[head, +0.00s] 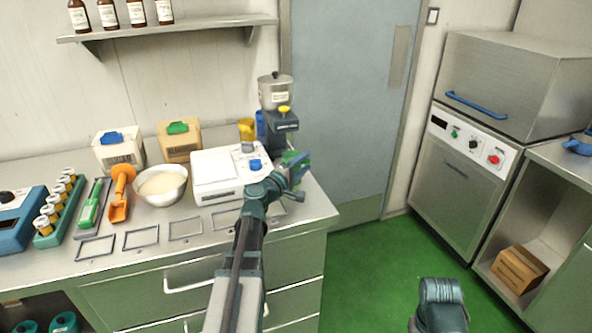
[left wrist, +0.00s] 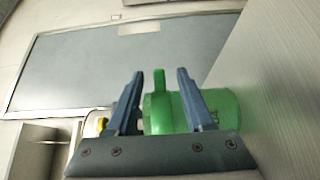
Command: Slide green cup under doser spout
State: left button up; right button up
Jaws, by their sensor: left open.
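The green cup (head: 290,156) stands at the right end of the counter, partly hidden by my left gripper (head: 299,172). In the left wrist view the green cup (left wrist: 218,108) shows its handle between the two fingers of my left gripper (left wrist: 160,75). The right finger crosses in front of the cup's body. The fingers are apart; I cannot tell whether they touch the cup. The doser (head: 284,122), with a metal hopper and a yellow knob, rises just behind the cup. Its spout cannot be made out. My right gripper's fingers do not show.
A white machine (head: 216,177) with a blue knob stands left of the cup. A yellow cup (head: 247,130) and a blue cup (head: 261,125) stand behind it. The counter's right edge is close by.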

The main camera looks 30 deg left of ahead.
pick_arm(q)
jog(key=shift+w, duration=0.65)
jog(key=shift+d, duration=0.1)
grip_shut()
dwell(0.6)
jog(key=shift+w, duration=0.15)
dwell(0.5)
